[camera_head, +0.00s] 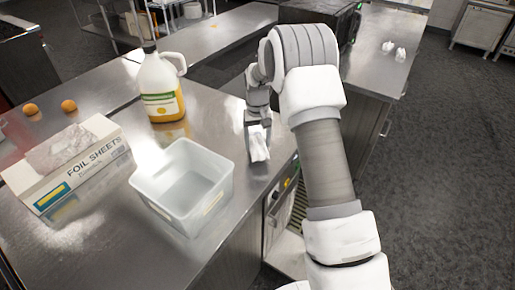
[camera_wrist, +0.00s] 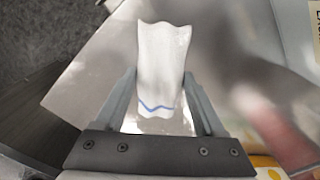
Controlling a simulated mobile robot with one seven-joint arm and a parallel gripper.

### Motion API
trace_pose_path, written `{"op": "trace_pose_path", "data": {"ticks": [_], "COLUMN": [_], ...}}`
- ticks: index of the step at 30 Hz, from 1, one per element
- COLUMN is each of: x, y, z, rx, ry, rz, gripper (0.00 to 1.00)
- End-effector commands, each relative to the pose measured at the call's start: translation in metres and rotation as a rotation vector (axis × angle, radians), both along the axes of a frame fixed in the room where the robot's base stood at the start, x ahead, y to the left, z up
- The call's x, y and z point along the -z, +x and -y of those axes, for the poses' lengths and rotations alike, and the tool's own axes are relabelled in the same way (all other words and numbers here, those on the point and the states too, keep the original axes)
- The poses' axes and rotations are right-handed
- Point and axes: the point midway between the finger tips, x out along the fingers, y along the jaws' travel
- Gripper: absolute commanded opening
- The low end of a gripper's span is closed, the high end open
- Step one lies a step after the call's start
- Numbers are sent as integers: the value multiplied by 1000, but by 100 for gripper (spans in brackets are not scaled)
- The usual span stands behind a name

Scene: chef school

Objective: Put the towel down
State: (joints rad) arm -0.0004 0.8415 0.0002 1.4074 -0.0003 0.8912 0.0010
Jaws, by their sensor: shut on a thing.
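The towel (camera_wrist: 162,70) is white with a blue stripe near one end. In the wrist view it lies between the two fingers of my gripper (camera_wrist: 160,100), which is shut on it. In the head view the towel (camera_head: 258,145) hangs below my gripper (camera_head: 258,125), over the steel counter (camera_head: 235,110) near its right edge. I cannot tell whether its lower end touches the counter. My wrist hides part of the gripper in the head view.
A clear plastic bin (camera_head: 184,184) stands left of the towel near the counter's front edge. A jug (camera_head: 162,85) of yellow liquid and a foil sheets box (camera_head: 68,165) stand farther left. Two orange round things (camera_head: 68,105) lie at the far left. Bare counter surrounds the towel.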

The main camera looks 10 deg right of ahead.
Motion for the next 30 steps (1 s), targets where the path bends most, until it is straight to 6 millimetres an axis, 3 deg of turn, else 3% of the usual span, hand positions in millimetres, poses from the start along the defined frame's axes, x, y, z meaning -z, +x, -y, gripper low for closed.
{"op": "trace_pose_path", "data": {"ticks": [9, 19, 20, 24, 30], "x": [38, 42, 41, 41, 41], "y": [0, 0, 0, 0, 0], "z": [0, 0, 0, 0, 0], "rx": [0, -1, -1, -1, -1], "ry": [0, 0, 0, 0, 0], "rz": [-1, 1, 1, 0, 0], "gripper": [20, 20, 75, 100, 100]}}
